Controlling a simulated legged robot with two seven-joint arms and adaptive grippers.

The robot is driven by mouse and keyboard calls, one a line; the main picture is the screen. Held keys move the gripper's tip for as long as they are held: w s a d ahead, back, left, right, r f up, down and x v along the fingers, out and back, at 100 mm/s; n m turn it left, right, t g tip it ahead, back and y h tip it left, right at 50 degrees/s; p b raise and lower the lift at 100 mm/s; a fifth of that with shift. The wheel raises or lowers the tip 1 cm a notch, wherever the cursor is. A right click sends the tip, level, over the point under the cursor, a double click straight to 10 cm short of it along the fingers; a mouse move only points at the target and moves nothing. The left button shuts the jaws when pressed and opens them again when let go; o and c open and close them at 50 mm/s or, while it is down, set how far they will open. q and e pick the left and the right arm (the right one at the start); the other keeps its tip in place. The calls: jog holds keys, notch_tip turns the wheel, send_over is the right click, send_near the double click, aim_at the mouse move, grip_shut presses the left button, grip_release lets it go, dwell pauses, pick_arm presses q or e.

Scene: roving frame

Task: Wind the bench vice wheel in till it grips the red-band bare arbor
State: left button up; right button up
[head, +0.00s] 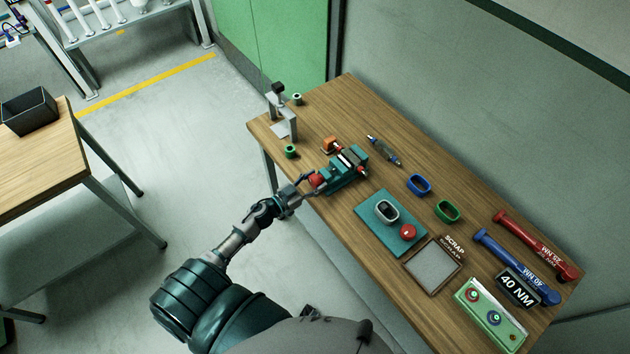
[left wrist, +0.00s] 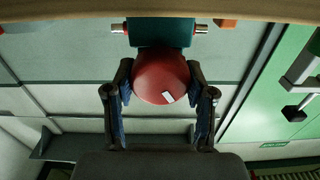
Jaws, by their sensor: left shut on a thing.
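The teal bench vice (head: 346,168) stands on the wooden bench. Its round red wheel (head: 317,180) faces my left arm. My left gripper (head: 309,186) is shut on the wheel. In the left wrist view the fingers lie on either side of the red wheel (left wrist: 162,78), which has a small white mark at its lower right. A silver arbor with red bands (head: 364,172) lies across the vice; its ends also stick out either side of the teal body in the left wrist view (left wrist: 202,28). Whether the jaws touch it is hidden. My right gripper is not in view.
A blue-banded arbor (head: 383,150) and an orange block (head: 329,145) lie near the vice. A grey stand (head: 283,118) is at the far left end. A teal mat (head: 375,216), scrap tray (head: 431,264) and torque wrenches (head: 515,262) fill the right side.

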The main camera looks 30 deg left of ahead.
pick_arm(q)
jog(key=shift+s+d+f+m, duration=0.1)
jog(key=shift+d+f+m, duration=0.05)
jog(key=shift+m, duration=0.85)
jog(key=m, duration=0.3)
jog(key=shift+f+m, duration=0.1)
jog(key=shift+m, duration=0.2)
jog(key=shift+s+m, duration=0.1)
jog(key=shift+m, duration=0.7)
jog(key=shift+f+m, duration=0.15)
jog(key=shift+m, duration=1.25)
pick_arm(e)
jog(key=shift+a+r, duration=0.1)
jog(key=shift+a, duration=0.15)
pick_arm(q)
jog(key=o, duration=1.1)
jog(key=shift+o, duration=0.3)
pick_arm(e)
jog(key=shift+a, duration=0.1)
